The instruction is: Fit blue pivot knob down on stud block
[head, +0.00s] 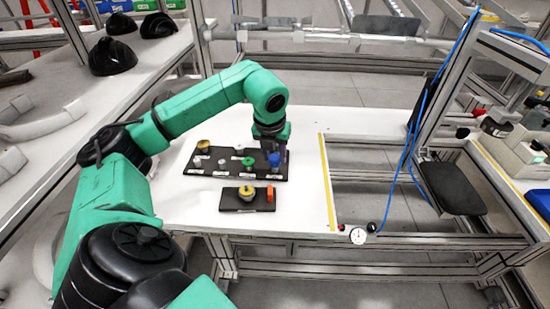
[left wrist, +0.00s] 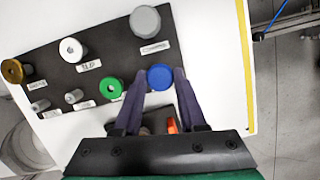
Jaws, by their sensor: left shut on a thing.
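The blue pivot knob (head: 274,159) is at the right end of the large black board (head: 215,165). My left gripper (head: 270,140) is above it, pointing down, shut on the knob. In the left wrist view the round blue top (left wrist: 160,77) shows between the fingertips; whether the knob touches the board I cannot tell. The small black block (head: 230,203), seemingly the stud block, lies in front of the board. It bears a yellow-topped round part (head: 246,194) and an upright orange piece (head: 270,193). In the wrist view the gripper mostly hides this block. My right gripper is not in view.
The board also holds a green ring (left wrist: 111,88), a grey knob (left wrist: 145,21), a white ring (left wrist: 71,50), a brass one (left wrist: 12,71) and small grey parts. A yellow strip (head: 328,185) marks the white table's right side. Black helmet shells (head: 112,57) lie at left.

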